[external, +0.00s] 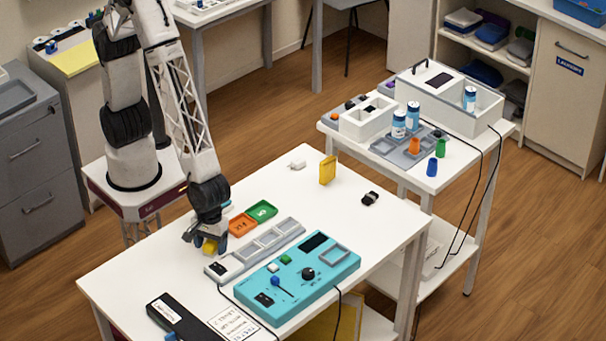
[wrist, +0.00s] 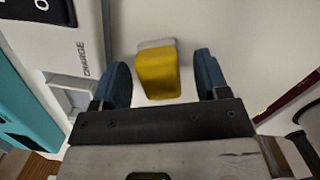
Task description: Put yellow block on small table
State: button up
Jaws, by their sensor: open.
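A small yellow block (external: 210,246) sits on the white worktable (external: 375,225), just under my gripper (external: 207,238). In the wrist view the yellow block (wrist: 158,78) lies between the two blue fingertips of my gripper (wrist: 160,70), with a gap on each side. A pale grey or white piece shows at its far end. My gripper is open and holds nothing. A smaller white table (external: 448,185) stands to the right, behind the worktable. A larger yellow upright piece (external: 327,170) stands near the worktable's back edge.
A grey charging tray (external: 270,240) and a teal control panel (external: 300,275) lie right of my gripper. Orange (external: 242,224) and green (external: 262,211) trays lie behind it. The smaller table carries white boxes (external: 460,115), bottles and cups; its front right corner looks clear.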

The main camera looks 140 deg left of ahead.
aim_at(208, 242)
jog(key=c, duration=1.1)
jog(key=shift+r, duration=0.15)
jog(key=shift+r, duration=0.5)
jog(key=shift+s+a+r, duration=0.1)
jog(key=shift+s+r, duration=0.1)
jog(key=shift+r, duration=0.4)
jog(key=shift+s+r, duration=0.2)
jog(key=shift+r, duration=0.35)
jog(key=s+a, duration=0.1)
jog(key=s, duration=0.4)
jog(key=s+a+r, duration=0.1)
jog(key=s, duration=0.9)
jog(key=shift+a+r, duration=0.2)
jog(key=shift+a, duration=0.2)
